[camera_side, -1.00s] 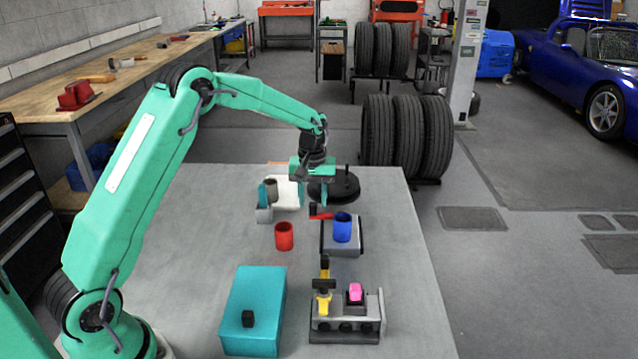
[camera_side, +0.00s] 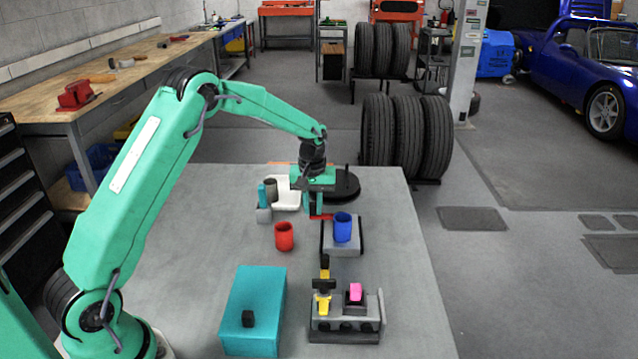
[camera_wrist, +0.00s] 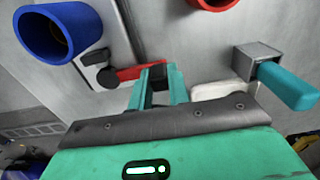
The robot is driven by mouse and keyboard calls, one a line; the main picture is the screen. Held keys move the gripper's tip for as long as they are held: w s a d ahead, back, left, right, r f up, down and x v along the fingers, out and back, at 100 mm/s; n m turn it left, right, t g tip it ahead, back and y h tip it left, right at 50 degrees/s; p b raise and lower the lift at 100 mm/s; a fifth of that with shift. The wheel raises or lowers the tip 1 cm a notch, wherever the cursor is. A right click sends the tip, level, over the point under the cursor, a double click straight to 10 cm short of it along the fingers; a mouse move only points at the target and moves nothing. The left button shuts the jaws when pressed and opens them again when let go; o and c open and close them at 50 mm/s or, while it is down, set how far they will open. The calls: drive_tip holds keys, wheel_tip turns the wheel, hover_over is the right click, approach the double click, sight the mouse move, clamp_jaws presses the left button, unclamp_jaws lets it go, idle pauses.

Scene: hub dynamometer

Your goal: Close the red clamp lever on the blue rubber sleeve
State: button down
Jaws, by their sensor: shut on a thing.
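The blue rubber sleeve (camera_side: 342,228) stands upright on a grey clamp base (camera_side: 350,250) in the middle of the table. It also shows at the upper left of the wrist view (camera_wrist: 60,32). The red clamp lever (camera_wrist: 128,74) runs from a dark pivot beside the sleeve toward my fingers. In the side view the lever (camera_side: 322,217) is mostly hidden behind or between my fingertips. My gripper (camera_side: 317,208) is low beside the base, on the sleeve's far left side. In the wrist view my gripper's fingers (camera_wrist: 158,78) are closed around the lever's free end.
A red cup (camera_side: 284,236) stands left of the clamp base. A teal box (camera_side: 252,310) and a grey fixture with yellow and pink parts (camera_side: 345,318) are nearer the camera. A black round disc (camera_side: 345,186) and a white tray (camera_side: 287,192) lie behind.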

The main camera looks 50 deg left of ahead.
drive_tip(key=shift+w+a, duration=0.1)
drive_tip(key=shift+w+a+m, duration=0.35)
drive_tip(key=shift+w+m, duration=0.15)
drive_tip(key=shift+m, duration=0.45)
drive_tip(key=shift+w+a+m, duration=0.3)
drive_tip(key=shift+w+m, duration=0.15)
drive_tip(key=shift+m, duration=0.5)
drive_tip(key=w+m, duration=0.1)
drive_tip(key=m, duration=0.1)
drive_tip(key=w+m, duration=0.1)
drive_tip(key=m, duration=0.1)
drive_tip(key=shift+w+a, duration=0.35)
drive_tip(key=shift+w, duration=0.05)
drive_tip(key=w+m, duration=0.1)
drive_tip(key=m, duration=0.1)
drive_tip(key=w+m, duration=0.2)
drive_tip(key=m, duration=0.1)
drive_tip(key=shift+d, duration=0.2)
drive_tip(key=shift+w+d+r+m, duration=0.1)
drive_tip(key=shift+w+d+m, duration=0.2)
drive_tip(key=shift+w+m, duration=0.5)
drive_tip(key=shift+w+d+m, duration=0.3)
drive_tip(key=shift+w+m, duration=0.05)
drive_tip(key=shift+m, duration=0.85)
drive_tip(key=c, duration=1.3)
unclamp_jaws()
